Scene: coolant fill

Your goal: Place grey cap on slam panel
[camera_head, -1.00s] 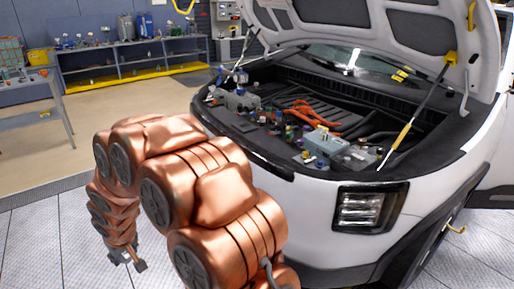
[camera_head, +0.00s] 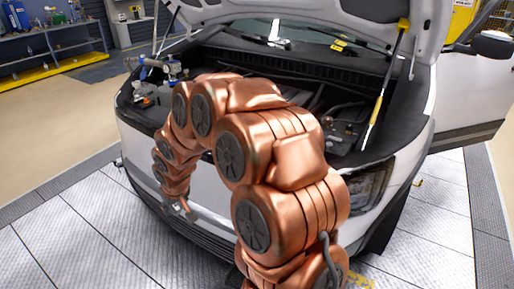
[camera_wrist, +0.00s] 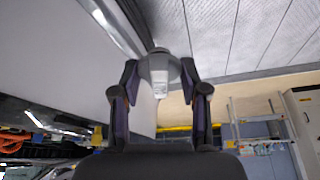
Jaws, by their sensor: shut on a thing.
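My gripper (camera_wrist: 160,85) is shut on the grey cap (camera_wrist: 160,62), which sits between the two fingertips in the wrist view. In the head view my gripper (camera_head: 180,208) hangs low in front of the white car's bumper; the cap is too small to make out there. The slam panel (camera_head: 140,115) is the dark strip along the front edge of the open engine bay. Its left end shows in the head view, and my arm hides much of the rest. The gripper is below and in front of it, apart from it.
The raised hood (camera_head: 350,20) is held by a strut (camera_head: 385,95) at the right. A blue-and-silver fitting (camera_head: 150,65) stands at the bay's left corner. The floor (camera_head: 70,235) at the left is clear. A workbench (camera_head: 50,50) stands at the back left.

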